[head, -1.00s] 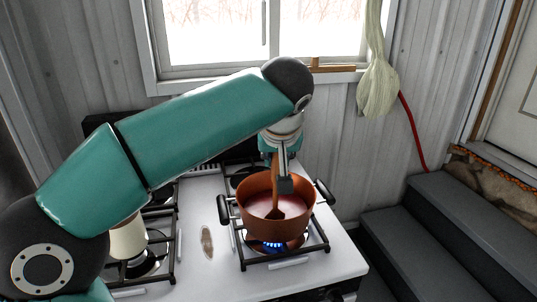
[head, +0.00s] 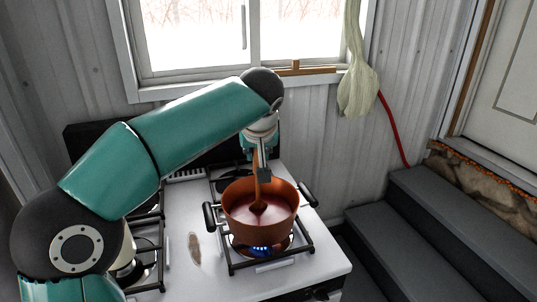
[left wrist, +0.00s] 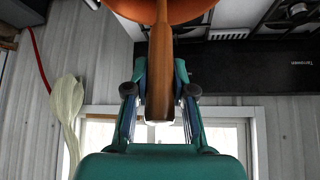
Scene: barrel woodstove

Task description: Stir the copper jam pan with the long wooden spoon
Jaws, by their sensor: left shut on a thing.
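The copper jam pan (head: 286,222) stands on a front burner grate, with dark side handles and red jam inside. The long wooden spoon (head: 257,188) stands nearly upright in it, its bowl end in the jam near the middle. My left gripper (head: 264,174) is above the pan's back rim, shut on the spoon's handle. In the left wrist view, the spoon's handle (left wrist: 160,50) runs between the fingers of my left gripper (left wrist: 159,92) up to the pan (left wrist: 165,10) at the top edge. My right gripper does not show.
A blue flame (head: 261,250) burns under the pan. A small oval piece (head: 194,248) lies on the white stovetop (head: 205,275). A pale vessel (head: 128,247) at left is partly hidden by my arm. Grey steps (head: 430,225) rise at right; a window (head: 195,40) is behind.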

